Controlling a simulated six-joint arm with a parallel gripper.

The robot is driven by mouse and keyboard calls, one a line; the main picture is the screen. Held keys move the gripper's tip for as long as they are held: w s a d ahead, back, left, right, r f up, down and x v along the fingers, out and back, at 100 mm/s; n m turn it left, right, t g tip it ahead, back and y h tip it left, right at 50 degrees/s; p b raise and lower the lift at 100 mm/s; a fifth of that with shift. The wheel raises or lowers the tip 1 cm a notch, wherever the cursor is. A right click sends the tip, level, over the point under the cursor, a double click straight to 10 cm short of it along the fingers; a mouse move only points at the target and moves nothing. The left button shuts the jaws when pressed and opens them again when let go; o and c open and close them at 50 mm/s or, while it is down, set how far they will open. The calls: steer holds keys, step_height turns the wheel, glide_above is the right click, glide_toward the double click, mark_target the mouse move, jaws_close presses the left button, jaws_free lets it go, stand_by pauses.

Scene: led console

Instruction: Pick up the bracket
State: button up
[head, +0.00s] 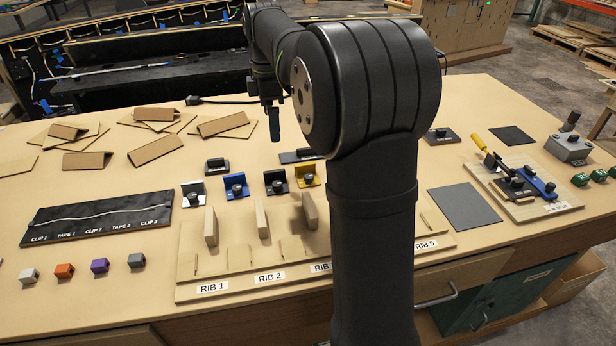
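Several small L-shaped brackets with dark knobs stand in a row behind the rib board: a white one (187,188), a blue one (244,193), a black one (283,188) and a yellow one (314,182). Which of them is the task's bracket, I cannot tell. My gripper (275,136) points down above the back of the table, behind the row and apart from it. It is small and seen side-on, so its opening and the space between its fingers are unclear. My arm hides the table to the right of the yellow bracket.
The rib board (240,282) in front carries upright wooden ribs (210,227). A black clip-and-tape board (60,228) and small coloured blocks (64,270) lie left. Folded cardboard pieces (155,150) cover the back left. A toggle-clamp fixture (540,205) and a grey mat (465,207) are right.

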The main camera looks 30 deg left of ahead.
stand_by(0.3)
steer(key=c, duration=1.5)
steer(key=shift+o, duration=0.2)
steer(key=m, duration=0.8)
glide_above(308, 177)
step_height(308, 177, down, 11)
steer(key=shift+r, duration=0.1)
steer(key=shift+w+f, duration=0.2)
steer(key=shift+f, duration=3.05)
